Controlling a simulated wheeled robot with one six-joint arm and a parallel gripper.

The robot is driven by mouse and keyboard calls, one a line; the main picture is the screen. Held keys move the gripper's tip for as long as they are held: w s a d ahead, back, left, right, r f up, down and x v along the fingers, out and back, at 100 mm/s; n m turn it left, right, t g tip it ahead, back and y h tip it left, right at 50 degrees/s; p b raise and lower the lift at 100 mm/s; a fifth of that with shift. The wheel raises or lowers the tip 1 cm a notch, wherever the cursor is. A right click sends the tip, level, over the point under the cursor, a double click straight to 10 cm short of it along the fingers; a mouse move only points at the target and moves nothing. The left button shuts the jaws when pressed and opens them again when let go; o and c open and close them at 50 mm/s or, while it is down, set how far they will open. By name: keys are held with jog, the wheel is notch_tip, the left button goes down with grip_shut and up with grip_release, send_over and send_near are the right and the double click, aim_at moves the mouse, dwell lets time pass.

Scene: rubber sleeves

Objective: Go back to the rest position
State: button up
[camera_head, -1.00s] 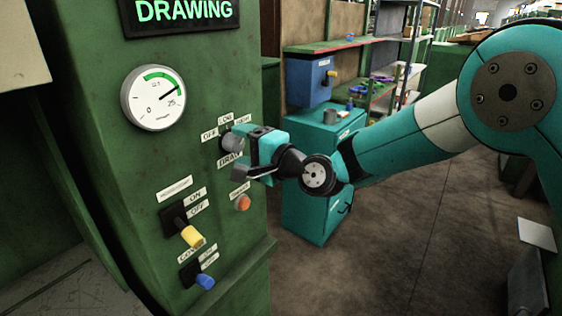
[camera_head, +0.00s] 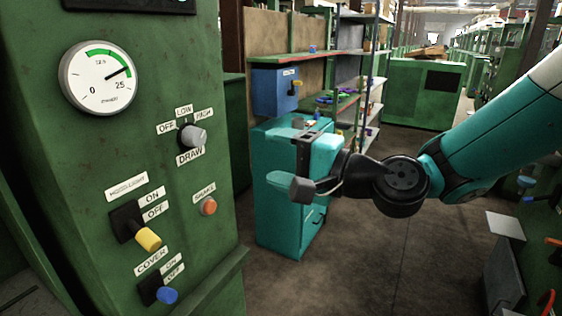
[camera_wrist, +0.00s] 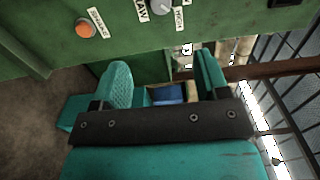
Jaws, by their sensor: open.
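My gripper (camera_head: 292,160) is open and empty in the head view, in front of the teal cabinet and to the right of the green control panel (camera_head: 215,255). It is apart from the panel. In the wrist view my gripper (camera_wrist: 165,80) shows two teal-padded fingers spread apart with nothing between them. The grey DRAW knob (camera_head: 194,137) on the panel stands free, its pointer toward the HIGH side; the knob also shows at the top of the wrist view (camera_wrist: 161,7).
The panel also carries a gauge (camera_head: 99,78), an orange button (camera_head: 208,206), a yellow lever (camera_head: 148,238) and a blue lever (camera_head: 167,295). A teal cabinet (camera_head: 275,225), a blue box (camera_head: 275,92) and shelves stand behind.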

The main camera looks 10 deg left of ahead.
jog(key=s+d+f+n+g+h, duration=0.3)
jog(key=s+d+n+h, duration=0.3)
jog(key=s+d, duration=0.4)
jog(key=s+d+f+n+g+h, duration=0.3)
jog(key=s+d+n+g+h, duration=0.1)
jog(key=s+d, duration=0.6)
jog(key=shift+s+d+n+h, duration=0.3)
jog(key=shift+n+h, duration=0.6)
jog(key=shift+h, duration=0.3)
